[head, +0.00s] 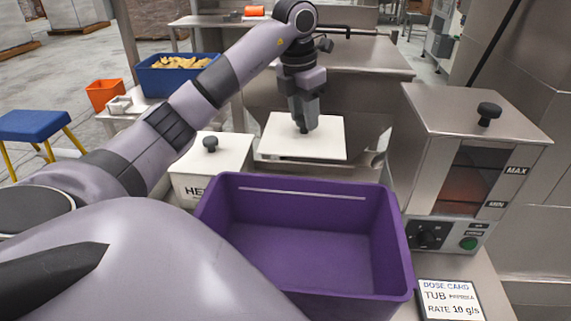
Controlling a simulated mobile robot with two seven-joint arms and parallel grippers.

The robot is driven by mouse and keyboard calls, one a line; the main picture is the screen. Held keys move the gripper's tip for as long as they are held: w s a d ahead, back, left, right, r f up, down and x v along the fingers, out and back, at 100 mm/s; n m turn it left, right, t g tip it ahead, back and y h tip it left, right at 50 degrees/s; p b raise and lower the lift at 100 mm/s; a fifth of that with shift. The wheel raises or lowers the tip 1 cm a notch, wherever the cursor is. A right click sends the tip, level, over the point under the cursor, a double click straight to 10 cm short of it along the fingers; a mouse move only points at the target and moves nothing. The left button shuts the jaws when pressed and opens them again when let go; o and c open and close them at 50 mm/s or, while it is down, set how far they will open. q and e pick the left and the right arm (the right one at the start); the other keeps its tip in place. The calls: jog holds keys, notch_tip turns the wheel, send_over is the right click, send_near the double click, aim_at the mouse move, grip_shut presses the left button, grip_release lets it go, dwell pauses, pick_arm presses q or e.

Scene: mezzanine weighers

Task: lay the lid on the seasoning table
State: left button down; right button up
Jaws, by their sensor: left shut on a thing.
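My left gripper (304,124) is shut on the dark knob of a flat white square lid (272,138). It holds the lid level beyond the purple tub, near a steel frame; I cannot tell whether the lid touches anything below. What I take to be the seasoning table (486,281) is the pale surface at the front right, mostly covered by the tub and a steel dispenser. My right gripper is not in view.
The empty purple tub (385,255) fills the front middle. The steel dispenser (417,165) with a black knob stands right. A white lidded box (190,185) stands left of the tub. A dose card (449,300) lies front right. A blue crate (150,82) stands back left.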

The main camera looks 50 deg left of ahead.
aim_at(296, 135)
pick_arm(q)
notch_tip(296, 135, down, 18)
jog(key=shift+r, duration=0.15)
dwell(0.3)
jog(key=c, duration=0.7)
grip_release()
jog(key=r, duration=0.4)
jog(key=s+r, duration=0.1)
jog(key=r, duration=0.7)
jog(key=shift+s+a, duration=0.15)
jog(key=shift+s, duration=0.25)
